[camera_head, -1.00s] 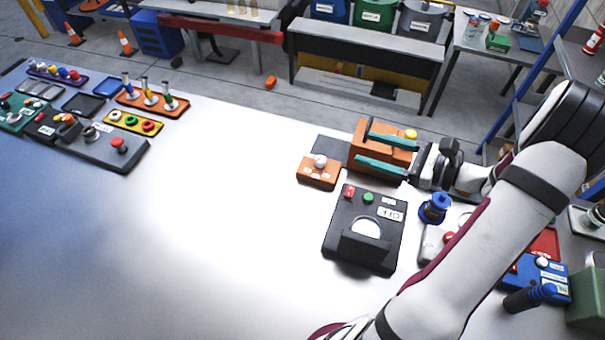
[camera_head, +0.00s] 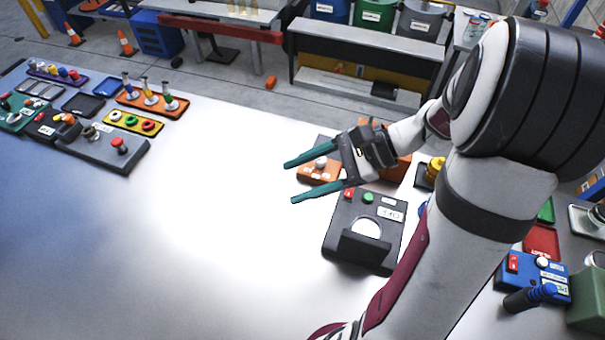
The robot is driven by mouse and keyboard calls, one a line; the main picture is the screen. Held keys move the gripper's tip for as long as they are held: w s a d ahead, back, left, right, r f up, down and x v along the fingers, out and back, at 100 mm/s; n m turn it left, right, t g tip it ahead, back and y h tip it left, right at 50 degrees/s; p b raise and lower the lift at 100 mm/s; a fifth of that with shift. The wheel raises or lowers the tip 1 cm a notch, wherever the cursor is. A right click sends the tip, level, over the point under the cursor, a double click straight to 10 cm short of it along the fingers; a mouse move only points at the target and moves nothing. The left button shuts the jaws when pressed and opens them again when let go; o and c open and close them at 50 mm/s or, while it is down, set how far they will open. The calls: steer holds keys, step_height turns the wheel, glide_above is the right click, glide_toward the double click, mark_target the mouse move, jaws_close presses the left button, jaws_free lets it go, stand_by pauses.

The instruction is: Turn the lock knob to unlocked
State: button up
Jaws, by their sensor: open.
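A small orange panel (camera_head: 305,175) with a pale round knob (camera_head: 320,163) and small white labels lies on the right half of the table. It is the likeliest lock knob, but its setting is too small to read. My gripper (camera_head: 290,182) is open and empty, its two teal fingers pointing left. In the picture the fingers pass over and beside the orange panel and partly cover it. I cannot tell their height above it or whether they touch it.
A black box (camera_head: 338,226) with red and green buttons and an OFF label stands just below my gripper. A larger orange block (camera_head: 398,165) is partly hidden behind it. Several control panels (camera_head: 103,150) fill the far left. The middle of the white table (camera_head: 215,220) is clear.

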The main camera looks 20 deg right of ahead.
steer(key=w+d+f+m+t+h, duration=0.2)
steer(key=w+d+m+t+h, duration=0.15)
steer(key=d+m+t, duration=0.45)
steer(key=w+d+f+m+t+h, duration=0.3)
steer(key=w+d+m+t, duration=0.15)
steer(key=d, duration=0.65)
steer(key=s+d+f+m+h, duration=0.2)
steer(key=d+f+m+h, duration=0.15)
steer(key=d, duration=0.25)
steer(key=s+d+f+m+h, duration=0.2)
steer(key=s+d+m+h, duration=0.15)
steer(key=d+h, duration=0.2)
steer(key=shift+t, duration=0.25)
steer(key=x, duration=0.8)
steer(key=shift+w+d, duration=0.15)
jaws_close()
